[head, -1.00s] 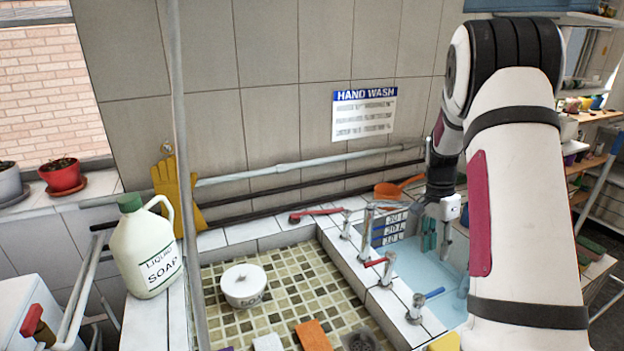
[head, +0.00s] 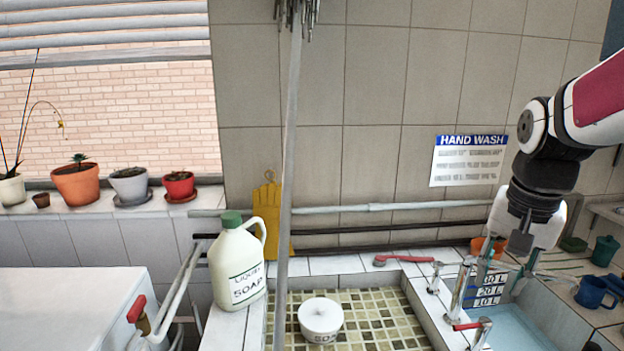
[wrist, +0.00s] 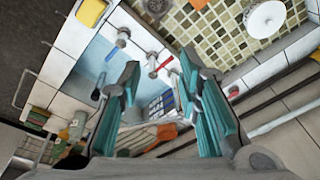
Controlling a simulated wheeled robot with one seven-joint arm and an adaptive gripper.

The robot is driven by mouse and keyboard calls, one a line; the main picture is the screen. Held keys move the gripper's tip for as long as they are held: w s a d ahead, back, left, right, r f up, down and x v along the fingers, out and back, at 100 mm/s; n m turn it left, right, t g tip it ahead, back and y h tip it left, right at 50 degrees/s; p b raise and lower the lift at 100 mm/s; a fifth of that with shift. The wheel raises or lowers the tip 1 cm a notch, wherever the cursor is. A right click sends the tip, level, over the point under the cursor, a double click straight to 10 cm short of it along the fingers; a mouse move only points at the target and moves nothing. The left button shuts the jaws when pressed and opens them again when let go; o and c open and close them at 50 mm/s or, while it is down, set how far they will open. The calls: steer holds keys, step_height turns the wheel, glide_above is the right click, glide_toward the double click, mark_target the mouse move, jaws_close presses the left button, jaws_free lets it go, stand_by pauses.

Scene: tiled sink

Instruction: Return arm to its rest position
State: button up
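My gripper (head: 508,262) hangs at the right of the head view, above the blue basin (head: 518,330) and in front of the tiled wall. In the wrist view, my gripper (wrist: 160,72) shows two teal fingers spread apart with nothing between them. Below them in that view are the taps and the blue basin (wrist: 100,62). My arm reaches in from the upper right of the head view, bent at a black joint.
A soap jug (head: 237,265) stands on the ledge beside a thin upright pole (head: 287,190). A white lidded bowl (head: 321,318) sits in the tiled sink. A tap (head: 461,290) rises beside the basin. A blue mug (head: 594,291) stands at the right.

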steer(key=s+a+r+n+t, duration=0.3)
steer(key=s+a+n, duration=0.5)
steer(key=s+a, duration=0.3)
steer(key=s, duration=0.3)
steer(key=shift+a+t+y, duration=0.3)
steer(key=shift+o, duration=0.6)
